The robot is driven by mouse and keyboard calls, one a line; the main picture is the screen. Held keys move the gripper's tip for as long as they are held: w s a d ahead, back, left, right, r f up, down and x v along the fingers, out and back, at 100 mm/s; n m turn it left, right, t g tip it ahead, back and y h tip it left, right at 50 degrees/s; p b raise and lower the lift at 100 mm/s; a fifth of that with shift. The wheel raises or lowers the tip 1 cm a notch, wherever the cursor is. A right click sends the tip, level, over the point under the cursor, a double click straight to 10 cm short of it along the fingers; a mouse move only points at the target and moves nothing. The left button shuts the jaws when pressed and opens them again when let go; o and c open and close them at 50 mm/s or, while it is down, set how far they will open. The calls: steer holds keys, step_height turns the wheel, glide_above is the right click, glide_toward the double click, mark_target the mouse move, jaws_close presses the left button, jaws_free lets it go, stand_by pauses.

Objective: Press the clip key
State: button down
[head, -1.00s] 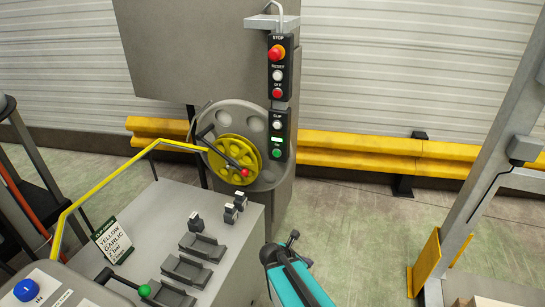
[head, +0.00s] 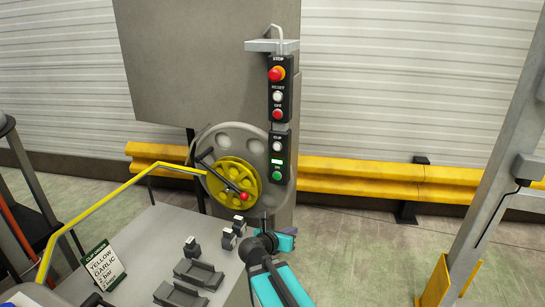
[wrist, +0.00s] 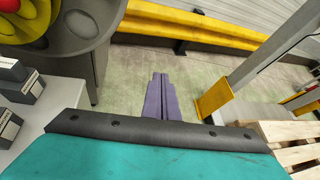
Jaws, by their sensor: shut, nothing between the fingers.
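The clip key is the white round button (head: 277,146) under the CLIP label on the dark control panel (head: 291,150) of the grey column. A lit green display (head: 277,162) and a green button (head: 277,175) sit below it. My gripper (head: 288,231) is below the panel, low in front of the column and apart from the key. In the wrist view its purple-grey fingers (wrist: 159,82) are together and empty, pointing over the floor. The key is not in the wrist view.
A red STOP button (head: 277,74), a white RESET button (head: 277,97) and a red OFF button (head: 277,114) are above the key. A yellow wheel (head: 226,172) is left of the panel, beside a grey machine top (head: 150,235). A yellow barrier (head: 375,180) runs behind.

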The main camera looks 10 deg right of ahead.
mark_target(276, 147)
steer(key=w+a+r+t+b, duration=0.1)
steer(key=a+r+t+b, duration=0.2)
steer(key=r, duration=0.9)
steer(key=w+a+r+t+b, duration=0.1)
steer(key=a+r+t+b, duration=0.2)
steer(key=r, duration=1)
steer(key=a+b, duration=0.3)
steer(key=a, duration=0.2)
steer(key=shift+n, duration=0.3)
steer(key=shift+w+d+r+p, duration=0.25)
steer(key=shift+w+p, duration=0.1)
steer(key=shift+p, duration=0.8)
steer(key=p+x, duration=0.2)
steer(key=p, duration=0.4)
steer(key=shift+s, duration=0.1)
steer(key=p+x, duration=0.1)
steer(key=x, duration=1)
steer(key=shift+w+d+p, duration=0.15)
steer(key=shift+w+p, duration=0.05)
steer(key=shift+p, duration=0.15)
